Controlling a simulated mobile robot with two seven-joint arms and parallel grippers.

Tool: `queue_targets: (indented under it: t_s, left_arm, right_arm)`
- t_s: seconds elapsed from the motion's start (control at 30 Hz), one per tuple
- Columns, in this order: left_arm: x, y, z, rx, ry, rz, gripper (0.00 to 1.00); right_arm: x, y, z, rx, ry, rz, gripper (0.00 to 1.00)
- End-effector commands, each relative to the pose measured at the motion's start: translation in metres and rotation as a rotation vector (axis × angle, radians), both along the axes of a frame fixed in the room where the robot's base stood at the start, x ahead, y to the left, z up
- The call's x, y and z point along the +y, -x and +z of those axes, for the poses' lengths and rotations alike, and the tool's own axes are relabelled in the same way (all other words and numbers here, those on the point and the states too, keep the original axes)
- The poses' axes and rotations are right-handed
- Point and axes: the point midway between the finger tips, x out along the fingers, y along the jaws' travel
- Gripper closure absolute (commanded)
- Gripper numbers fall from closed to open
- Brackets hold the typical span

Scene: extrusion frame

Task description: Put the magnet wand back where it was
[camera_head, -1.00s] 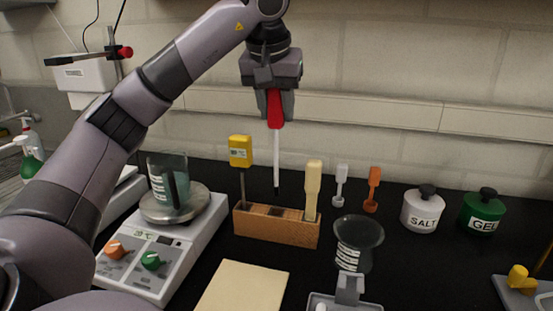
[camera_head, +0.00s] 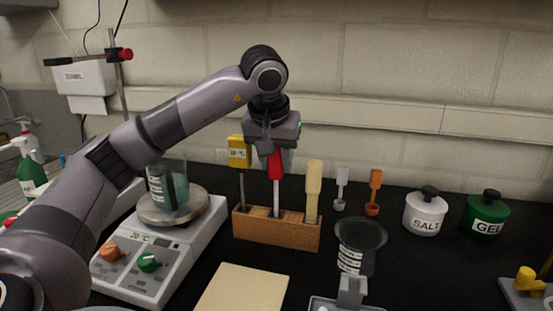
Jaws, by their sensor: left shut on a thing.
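The magnet wand (camera_head: 276,177) has a red handle and a thin white rod. My left gripper (camera_head: 274,160) is shut on its red handle from above and holds it upright. The rod's lower end meets the middle slot of the wooden rack (camera_head: 277,231); its tip is hidden behind the rack's front wall. A yellow thermometer (camera_head: 239,152) stands in the rack's left slot, and a pale flat-handled tool (camera_head: 313,182) stands in the right slot. My right gripper is not in view.
A hotplate (camera_head: 147,262) with a glass beaker (camera_head: 168,188) stands left of the rack. A glass vessel (camera_head: 360,235) stands right of it. White and orange scoops (camera_head: 375,180), a salt jar (camera_head: 425,212) and a green gel jar (camera_head: 484,213) stand farther right. A cream board (camera_head: 243,290) lies in front.

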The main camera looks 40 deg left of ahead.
Motion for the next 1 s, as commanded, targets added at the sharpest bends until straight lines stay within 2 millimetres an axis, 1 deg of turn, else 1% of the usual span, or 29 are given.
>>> queue_targets:
  t_s: [0.13,0.17,0.2,0.23,0.53,0.67,0.77,0.93,1.0]
  left_arm:
    - [0.0,0.0,-0.003,0.001,0.0,0.0,0.94]
    - [0.0,0.0,-0.003,0.001,0.0,0.0,0.61]
    - [0.0,0.0,-0.003,0.0,0.0,0.0,0.48]
    - [0.0,0.0,-0.003,0.0,0.0,0.0,0.39]
    - [0.0,0.0,-0.001,0.0,0.0,0.0,0.39]
    - [-0.002,0.001,0.007,-0.003,0.001,-0.002,0.39]
    - [-0.005,0.006,0.022,-0.005,0.002,-0.003,0.39]
    - [-0.012,0.02,0.062,-0.007,0.0,-0.002,0.39]
    - [-0.014,0.024,0.074,-0.004,-0.001,-0.001,0.39]
  right_arm:
    - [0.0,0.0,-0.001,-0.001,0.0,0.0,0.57]
    - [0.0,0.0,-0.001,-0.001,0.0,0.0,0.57]
    - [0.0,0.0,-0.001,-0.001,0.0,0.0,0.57]
    - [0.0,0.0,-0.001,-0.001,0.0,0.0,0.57]
    - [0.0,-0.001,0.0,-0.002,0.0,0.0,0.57]
    - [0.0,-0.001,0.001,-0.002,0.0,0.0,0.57]
    - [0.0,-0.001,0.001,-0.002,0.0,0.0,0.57]
    - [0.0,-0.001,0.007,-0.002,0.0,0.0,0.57]
    - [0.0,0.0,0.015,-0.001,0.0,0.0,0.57]
